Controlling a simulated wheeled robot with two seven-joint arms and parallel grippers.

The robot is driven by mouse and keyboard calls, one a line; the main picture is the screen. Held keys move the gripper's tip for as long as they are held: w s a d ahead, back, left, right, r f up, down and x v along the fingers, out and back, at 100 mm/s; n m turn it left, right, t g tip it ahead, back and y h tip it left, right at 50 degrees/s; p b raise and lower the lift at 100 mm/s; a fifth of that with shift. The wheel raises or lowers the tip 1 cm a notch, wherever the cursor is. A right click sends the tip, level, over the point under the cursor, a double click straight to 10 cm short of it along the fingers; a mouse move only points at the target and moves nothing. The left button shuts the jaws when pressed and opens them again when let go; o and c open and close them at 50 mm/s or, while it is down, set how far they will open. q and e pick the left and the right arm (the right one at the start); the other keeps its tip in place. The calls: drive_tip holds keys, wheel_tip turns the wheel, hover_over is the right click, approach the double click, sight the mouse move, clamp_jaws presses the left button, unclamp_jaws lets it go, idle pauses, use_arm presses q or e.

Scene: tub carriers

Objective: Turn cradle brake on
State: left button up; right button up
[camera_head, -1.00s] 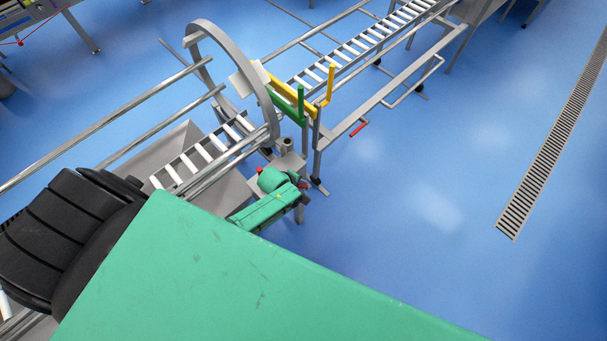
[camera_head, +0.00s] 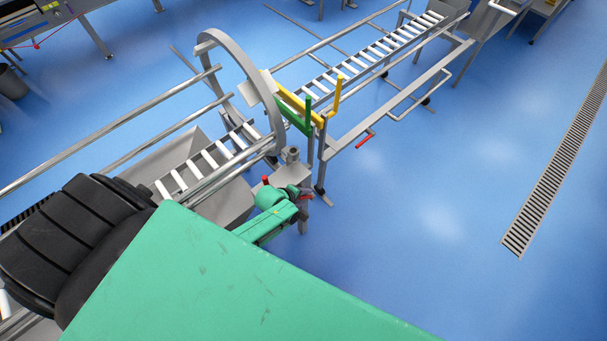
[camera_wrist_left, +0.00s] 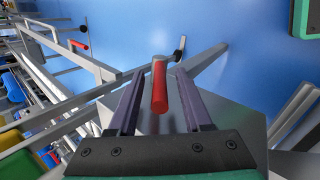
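A red handle (camera_wrist_left: 159,85), which looks like the cradle brake, stands between the two dark purple fingers of my left gripper (camera_wrist_left: 158,95) in the left wrist view. The fingers are apart, with a visible gap on both sides of the handle. In the head view my green left gripper (camera_head: 300,197) is beside the grey plate at the cradle's near leg. A bit of the red handle (camera_head: 306,196) shows at its tip, partly hidden. The cradle's large grey ring (camera_head: 240,60) stands just behind.
A roller track (camera_head: 365,58) runs to the back right, with a yellow upright (camera_head: 336,95), a green upright (camera_head: 308,115) and another red lever (camera_head: 365,141). A red knob (camera_head: 265,181) stands near the grey plate. Blue floor at right is clear, with a drain grate (camera_head: 550,180).

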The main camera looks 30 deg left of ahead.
use_arm(q)
drive_tip(key=shift+r, duration=0.1)
drive_tip(key=p+v, duration=0.3)
drive_tip(key=v, duration=1.1)
drive_tip(key=shift+p, duration=0.35)
drive_tip(key=shift+s+r, duration=0.1)
drive_tip(key=shift+c, duration=0.3)
